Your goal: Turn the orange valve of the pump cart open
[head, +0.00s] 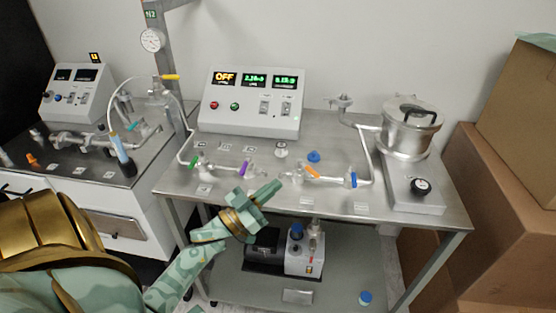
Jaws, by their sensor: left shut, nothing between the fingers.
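The orange valve (311,171) is a small tilted handle on the glass tubing along the top of the metal pump cart (270,165), right of the cart's middle. My left gripper (271,191) comes up from the lower left over the cart's front edge. Its green fingers are shut and empty, and they point to the upper right. In the picture the fingertips are a little left of and below the orange valve, apart from it. My right gripper is not in view.
Purple (244,169), green (194,160) and blue (353,180) valves sit on the same tubing. A control box (250,103) stands behind and a steel pot (410,130) at right. A pump (282,250) is on the lower shelf. Cardboard boxes (490,185) crowd the right side.

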